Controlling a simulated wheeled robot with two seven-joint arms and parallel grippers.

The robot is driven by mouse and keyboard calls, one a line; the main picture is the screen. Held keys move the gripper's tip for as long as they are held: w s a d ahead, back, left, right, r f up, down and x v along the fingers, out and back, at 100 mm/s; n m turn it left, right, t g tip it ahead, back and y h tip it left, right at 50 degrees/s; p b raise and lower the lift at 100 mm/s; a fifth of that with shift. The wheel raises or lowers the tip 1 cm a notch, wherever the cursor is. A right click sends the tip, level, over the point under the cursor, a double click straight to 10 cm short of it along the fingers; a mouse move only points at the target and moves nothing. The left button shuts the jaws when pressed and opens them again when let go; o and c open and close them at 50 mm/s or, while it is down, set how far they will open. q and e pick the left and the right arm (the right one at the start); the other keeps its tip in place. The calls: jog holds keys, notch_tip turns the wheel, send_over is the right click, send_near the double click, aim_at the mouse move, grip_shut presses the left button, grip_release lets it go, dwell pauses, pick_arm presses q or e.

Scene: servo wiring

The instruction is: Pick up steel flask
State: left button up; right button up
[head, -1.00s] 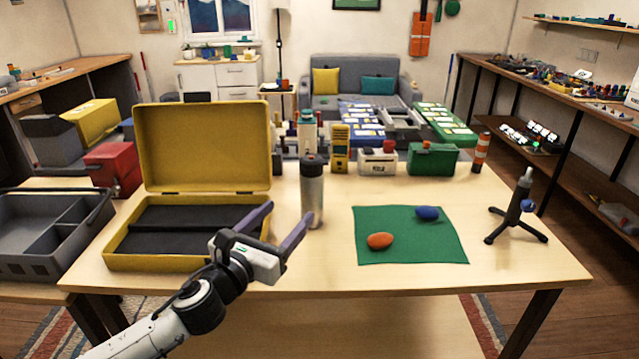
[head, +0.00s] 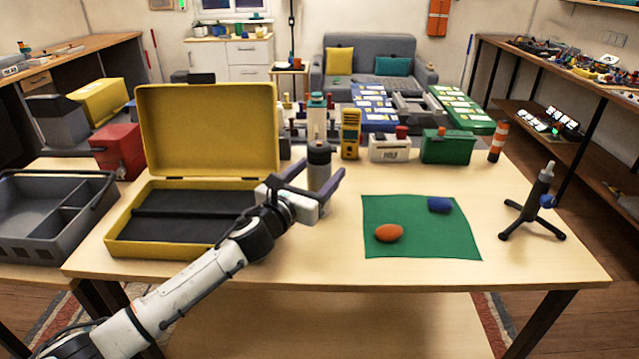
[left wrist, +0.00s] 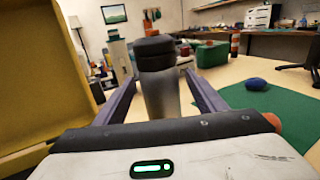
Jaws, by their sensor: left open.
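The steel flask (head: 319,168) stands upright on the table, a grey metal cylinder with a black cap. It also shows in the left wrist view (left wrist: 160,93), in the middle ahead of the gripper. My left gripper (head: 318,180) is open, with its two purple-grey fingers on either side of the flask's body. In the left wrist view one finger is left of the flask and the other right of it, with gaps visible. The flask's lower part is hidden by the gripper in both views. My right gripper is not in view.
An open yellow case (head: 122,248) stands left of the flask. A green mat (head: 425,240) with an orange and a blue object lies to the right. A small black tripod (head: 537,205) stands further right. Behind are a yellow meter (head: 350,135) and a green box (head: 447,148).

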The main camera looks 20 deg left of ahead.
pick_arm(q)
jog(key=shift+w+d, duration=0.1)
jog(key=shift+w, duration=0.25)
jog(key=shift+c, duration=0.2)
